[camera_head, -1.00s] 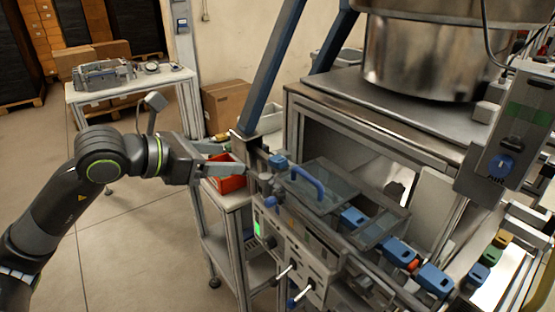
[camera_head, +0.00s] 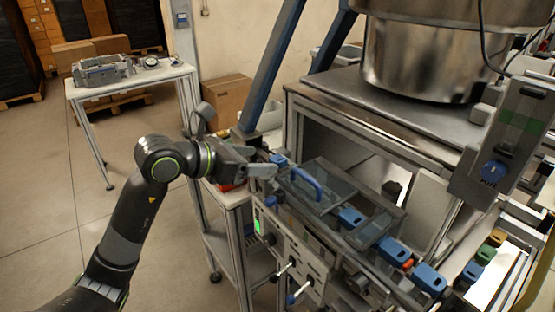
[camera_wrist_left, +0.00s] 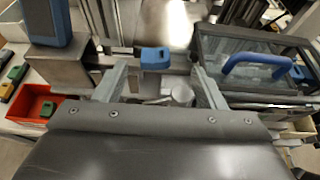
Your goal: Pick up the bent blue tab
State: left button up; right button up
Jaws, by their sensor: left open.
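A blue tab (camera_head: 279,160) sits at the left end of the machine's rail, beside the clear-lidded cover. In the left wrist view the blue tab (camera_wrist_left: 155,58) lies ahead, between the lines of my two fingers, with a darker slot on its face. I cannot make out its bend. My left gripper (camera_head: 264,162) is open and empty, just left of the tab in the head view; its spread fingers also show in the left wrist view (camera_wrist_left: 159,70). My right gripper is not in view.
A clear cover with a blue handle (camera_head: 307,184) stands right of the tab. More blue tabs (camera_head: 394,250) sit along the rail. A red bin (camera_wrist_left: 38,104) with a green piece lies left in the wrist view. A blue post (camera_head: 270,70) rises behind the gripper.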

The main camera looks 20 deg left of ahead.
aim_at(275, 160)
pick_arm(q)
jog(key=shift+a+p+x, duration=0.25)
jog(key=shift+p+x, duration=0.75)
jog(key=shift+x, duration=1.55)
jog(key=shift+w+f, duration=0.1)
jog(key=shift+f, duration=0.15)
jog(key=c, duration=1)
